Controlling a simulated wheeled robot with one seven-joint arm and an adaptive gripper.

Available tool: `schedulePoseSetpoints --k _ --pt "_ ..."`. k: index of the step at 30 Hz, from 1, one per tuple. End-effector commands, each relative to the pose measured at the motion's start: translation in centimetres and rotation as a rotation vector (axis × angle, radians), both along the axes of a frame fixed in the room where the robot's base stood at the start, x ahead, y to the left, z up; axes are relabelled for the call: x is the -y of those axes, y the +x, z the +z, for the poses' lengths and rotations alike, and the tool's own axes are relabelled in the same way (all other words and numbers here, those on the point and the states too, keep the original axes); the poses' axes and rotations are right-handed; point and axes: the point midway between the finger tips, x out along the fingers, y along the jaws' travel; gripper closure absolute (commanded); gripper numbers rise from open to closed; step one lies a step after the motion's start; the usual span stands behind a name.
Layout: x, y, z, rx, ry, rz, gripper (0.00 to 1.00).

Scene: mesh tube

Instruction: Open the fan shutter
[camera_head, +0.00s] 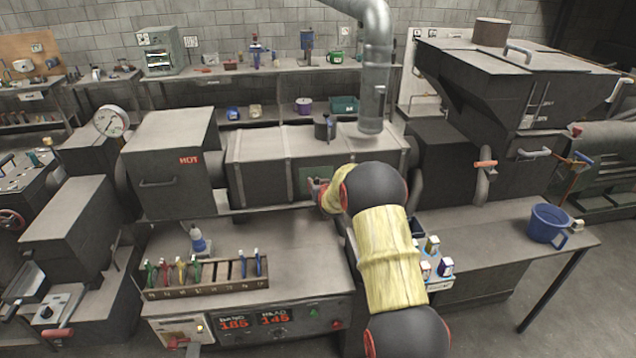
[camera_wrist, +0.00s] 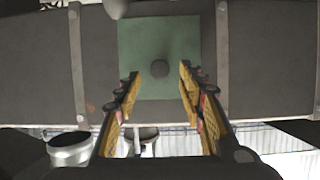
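The fan shutter appears to be the green square plate (camera_wrist: 140,42) with a round dark knob (camera_wrist: 160,69) on the front of a long dark metal duct. In the head view the green plate (camera_head: 304,178) is partly hidden by my arm. My gripper (camera_wrist: 158,80) is open and empty, its two yellow-padded fingers apart. In the wrist view the knob lies between the fingertips. I cannot tell how far it is in depth or whether the fingers touch it. In the head view my gripper (camera_head: 318,188) is small and close in front of the plate.
A box marked HOT (camera_head: 172,185) joins the long duct (camera_head: 270,165) on the left. Below stand a rack of coloured tools (camera_head: 205,288) and a blue-capped flask (camera_head: 198,243).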

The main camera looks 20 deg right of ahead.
Motion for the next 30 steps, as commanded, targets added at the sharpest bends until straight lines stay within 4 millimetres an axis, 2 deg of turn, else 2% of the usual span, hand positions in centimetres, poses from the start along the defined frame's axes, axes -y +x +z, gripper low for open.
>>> schedulePoseSetpoints --k 3,9,21,30 --pt "0.4 1.4 -0.7 -0.001 0.0 0.0 0.6" --pt "0.8 2.8 -1.2 0.0 0.0 0.0 0.6" --pt "0.9 3.1 -1.4 -0.001 0.0 0.0 0.61" --pt "0.9 3.1 -1.3 -0.001 0.0 0.0 0.78"
